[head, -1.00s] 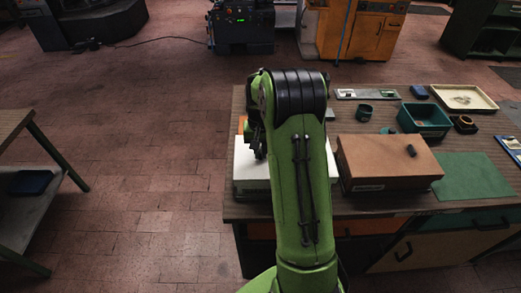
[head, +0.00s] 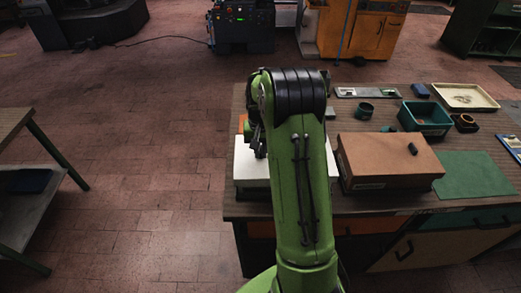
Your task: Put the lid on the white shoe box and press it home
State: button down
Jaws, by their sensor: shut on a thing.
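My gripper (head: 260,155) points down at this top and is shut on the lid, probably by a small grip. The fingertips are small, dark and partly covered by my arm. I cannot tell whether the lid is fully down on the box or slightly raised.
A brown box (head: 385,160) with a dark knob stands right of my arm, beside a green mat (head: 474,175). A green bin (head: 425,118), a cream tray (head: 465,97) and small cups are behind. An orange item (head: 242,123) shows behind the white box.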

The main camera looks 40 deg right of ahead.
jog(key=shift+f, duration=0.15)
jog(key=c, duration=0.6)
grip_release()
notch_tip(320, 180, up, 7)
jog(key=p, duration=0.5)
dwell(0.4)
